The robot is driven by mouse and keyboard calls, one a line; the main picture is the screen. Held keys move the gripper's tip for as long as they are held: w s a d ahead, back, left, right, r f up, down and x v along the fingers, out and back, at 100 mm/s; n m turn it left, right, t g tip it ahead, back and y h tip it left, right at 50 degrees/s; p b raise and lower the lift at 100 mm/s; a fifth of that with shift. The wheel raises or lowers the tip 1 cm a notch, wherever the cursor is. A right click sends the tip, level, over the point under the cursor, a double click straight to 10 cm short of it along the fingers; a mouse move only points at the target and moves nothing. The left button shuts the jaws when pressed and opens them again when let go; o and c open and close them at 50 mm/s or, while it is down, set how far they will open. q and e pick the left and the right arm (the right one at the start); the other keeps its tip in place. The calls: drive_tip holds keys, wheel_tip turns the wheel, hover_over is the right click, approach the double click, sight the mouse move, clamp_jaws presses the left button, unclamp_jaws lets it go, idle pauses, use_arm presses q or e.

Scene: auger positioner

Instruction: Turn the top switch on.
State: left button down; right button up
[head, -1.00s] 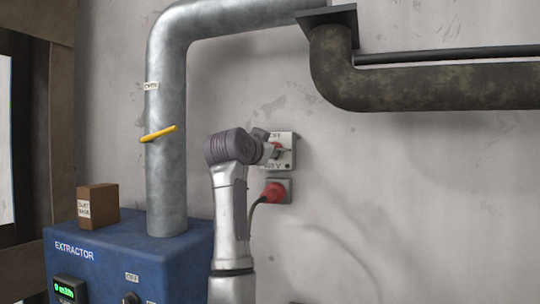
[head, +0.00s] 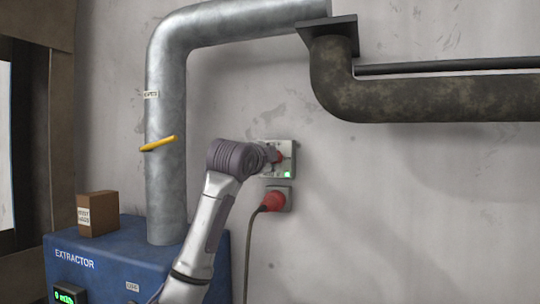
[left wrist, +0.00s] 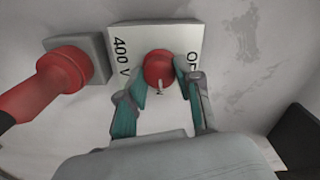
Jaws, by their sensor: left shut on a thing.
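The top switch is a pale grey wall box (head: 290,149) with a red round knob (left wrist: 158,68), marked "400 V" and a partly covered "OF…" in the left wrist view. A small green lamp (head: 287,174) glows at its lower right corner. My left gripper (left wrist: 160,78) is shut on the red knob, one finger on each side. In the head view the gripper (head: 273,154) hides part of the box. A small white mark shows on the knob's lower edge in the wrist view. My right gripper is not in view.
A red plug (head: 272,200) with a dark cable sits in a socket just below the switch. The blue extractor (head: 110,262) carries a brown box (head: 97,213). A grey duct (head: 166,110) with a yellow lever (head: 158,144) rises left; a dark pipe (head: 430,98) runs upper right.

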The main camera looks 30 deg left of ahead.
use_arm(q)
drive_tip(key=shift+m, duration=0.5)
drive_tip(key=c, duration=0.8)
unclamp_jaws()
drive_tip(key=shift+d, duration=0.1)
drive_tip(key=shift+o, duration=0.2)
drive_tip(key=v, duration=1.2)
drive_tip(key=shift+f, duration=0.1)
